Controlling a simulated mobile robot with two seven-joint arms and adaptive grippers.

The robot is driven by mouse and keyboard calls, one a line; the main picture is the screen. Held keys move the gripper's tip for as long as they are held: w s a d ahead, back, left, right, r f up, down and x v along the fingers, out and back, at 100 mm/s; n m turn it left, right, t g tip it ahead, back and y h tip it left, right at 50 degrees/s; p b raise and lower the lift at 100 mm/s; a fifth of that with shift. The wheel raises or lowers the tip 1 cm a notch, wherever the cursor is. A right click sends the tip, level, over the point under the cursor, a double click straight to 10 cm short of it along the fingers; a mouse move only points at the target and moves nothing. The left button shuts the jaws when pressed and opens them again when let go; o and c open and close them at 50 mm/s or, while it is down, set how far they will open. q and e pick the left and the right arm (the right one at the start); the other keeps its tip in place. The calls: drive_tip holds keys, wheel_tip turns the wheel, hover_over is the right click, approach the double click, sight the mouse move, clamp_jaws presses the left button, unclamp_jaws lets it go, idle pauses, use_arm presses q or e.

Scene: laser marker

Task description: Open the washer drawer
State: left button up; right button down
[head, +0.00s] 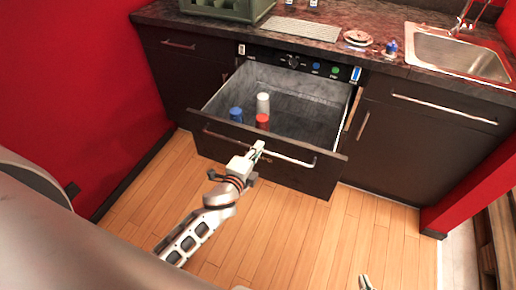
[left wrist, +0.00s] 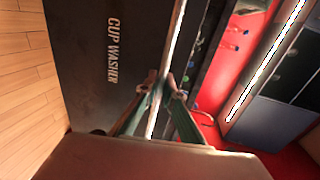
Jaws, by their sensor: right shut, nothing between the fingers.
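The dark washer drawer (head: 222,139) stands pulled out from the counter in the head view, its grey inside showing. Its front, lettered CUP WASHER, also fills much of the left wrist view (left wrist: 85,60). A pale bar handle (head: 292,160) runs across the front. My left gripper (head: 258,148) is at the middle of this handle. In the left wrist view its fingers (left wrist: 161,88) close in on both sides of the bar (left wrist: 177,32) and look shut on it. My right gripper (head: 366,282) is shut and empty at the bottom edge, mostly cut off.
A blue cup (head: 236,114), a white cup (head: 263,102) and a red cup (head: 262,121) stand in the drawer. A control panel (head: 300,64) is behind it. Closed cabinets flank it. A sink (head: 460,50) is at the right. The wooden floor (head: 310,235) in front is clear.

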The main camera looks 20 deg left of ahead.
use_arm(q)
drive_tip(key=shift+o, duration=1.1)
drive_tip(key=shift+s, duration=0.1)
drive_tip(key=s+r, duration=0.2)
drive_tip(key=s, duration=0.9)
drive_tip(key=shift+s+a+r, duration=0.2)
drive_tip(key=shift+s, duration=0.1)
drive_tip(key=s+d+f+n+g+h, duration=0.2)
drive_tip(key=s+f+n+g, duration=0.3)
drive_tip(key=s+f+n, duration=0.8)
drive_tip(key=shift+s+d+f+n, duration=0.15)
drive_tip(key=shift+s+f+n, duration=0.25)
drive_tip(key=shift+s+n, duration=0.15)
